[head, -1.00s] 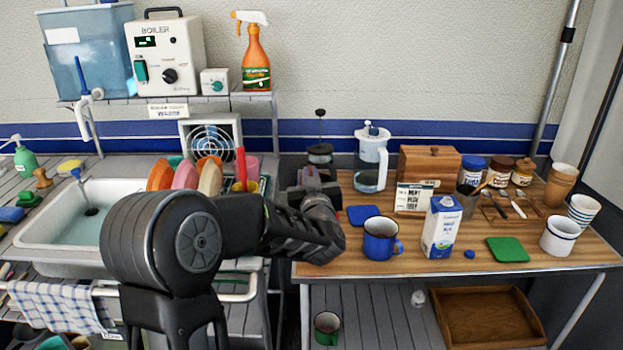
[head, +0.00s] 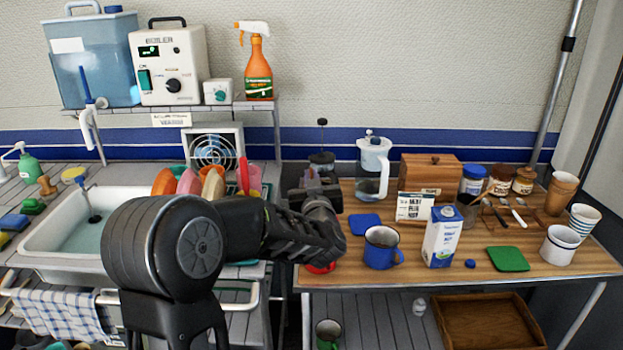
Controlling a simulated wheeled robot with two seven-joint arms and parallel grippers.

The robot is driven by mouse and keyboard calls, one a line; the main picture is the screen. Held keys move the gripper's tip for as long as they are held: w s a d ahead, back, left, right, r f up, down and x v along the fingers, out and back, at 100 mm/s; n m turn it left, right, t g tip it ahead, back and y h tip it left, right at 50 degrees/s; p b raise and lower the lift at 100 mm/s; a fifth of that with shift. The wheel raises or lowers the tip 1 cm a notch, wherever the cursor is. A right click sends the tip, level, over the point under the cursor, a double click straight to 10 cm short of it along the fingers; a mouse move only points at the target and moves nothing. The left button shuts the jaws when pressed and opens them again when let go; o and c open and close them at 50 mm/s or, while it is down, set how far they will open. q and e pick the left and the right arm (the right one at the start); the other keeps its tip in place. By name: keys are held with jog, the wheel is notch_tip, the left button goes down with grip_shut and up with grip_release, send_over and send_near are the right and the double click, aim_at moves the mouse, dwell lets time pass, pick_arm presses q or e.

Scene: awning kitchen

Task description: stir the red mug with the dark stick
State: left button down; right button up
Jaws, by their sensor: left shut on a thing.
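My left gripper (head: 318,184) is over the left part of the wooden table, with my forearm and wrist in front of it. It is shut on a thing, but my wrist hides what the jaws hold. I cannot make out the dark stick. A small bit of red (head: 321,268) shows just under my wrist at the table's left front. It looks like part of the red mug, the rest hidden behind my arm. I cannot tell whether anything is inside it. My right gripper is out of view.
A blue mug (head: 382,250) stands just right of my wrist, with a milk carton (head: 442,238) beside it. A glass press (head: 373,168), a wooden box (head: 431,174), jars and cups stand farther back and right. A green mat (head: 507,259) lies at the front right.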

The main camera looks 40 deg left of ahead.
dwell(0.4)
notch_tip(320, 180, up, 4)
jog(key=p, duration=0.4)
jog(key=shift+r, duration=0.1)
